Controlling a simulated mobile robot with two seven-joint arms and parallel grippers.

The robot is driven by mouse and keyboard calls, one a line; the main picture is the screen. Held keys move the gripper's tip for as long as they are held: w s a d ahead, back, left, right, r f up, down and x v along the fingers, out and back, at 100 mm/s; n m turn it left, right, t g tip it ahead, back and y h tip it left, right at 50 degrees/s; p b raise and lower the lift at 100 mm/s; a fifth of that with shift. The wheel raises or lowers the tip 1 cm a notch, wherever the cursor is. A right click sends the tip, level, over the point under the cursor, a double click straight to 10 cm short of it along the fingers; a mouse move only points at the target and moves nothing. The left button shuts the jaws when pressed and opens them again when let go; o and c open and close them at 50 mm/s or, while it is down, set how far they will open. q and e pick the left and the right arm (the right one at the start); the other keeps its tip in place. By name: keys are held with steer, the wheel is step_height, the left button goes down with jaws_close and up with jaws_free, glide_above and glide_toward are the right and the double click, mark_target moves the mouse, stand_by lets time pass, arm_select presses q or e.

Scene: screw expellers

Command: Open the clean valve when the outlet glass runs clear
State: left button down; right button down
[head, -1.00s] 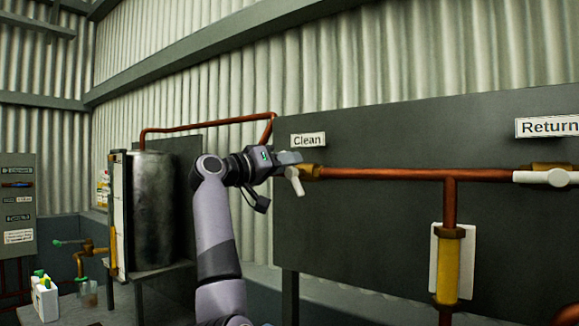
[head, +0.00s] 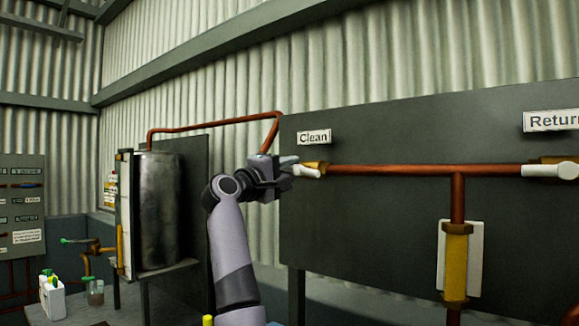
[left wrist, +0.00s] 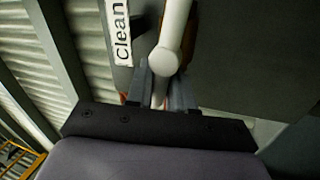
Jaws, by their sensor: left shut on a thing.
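The clean valve, under the "Clean" sign (head: 313,137), has a white handle (head: 307,171) that lies near level, about in line with the copper pipe. My left gripper (head: 288,162) is shut on this handle from the left. In the left wrist view the handle (left wrist: 160,92) runs between the two fingers, with its round hub just beyond them. The outlet glass (head: 456,262) is an upright tube below the pipe, on a white backing plate, and looks amber-yellow. My right gripper is not in view.
The return valve (head: 550,171) has a white handle lying along the pipe at the right. A dark panel (head: 370,240) stands behind the pipework. A metal tank (head: 159,210), a small tap and a white bottle (head: 52,299) are at the left.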

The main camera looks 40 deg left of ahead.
arm_select(q)
steer(key=shift+a+f+n+y, duration=0.15)
steer(key=shift+n+y, duration=0.45)
steer(key=shift+n, duration=0.7)
steer(key=shift+f, duration=0.15)
steer(key=c, duration=1.1)
jaws_free()
steer(key=shift+b+v, duration=1.15)
steer(key=shift+v, duration=2.5)
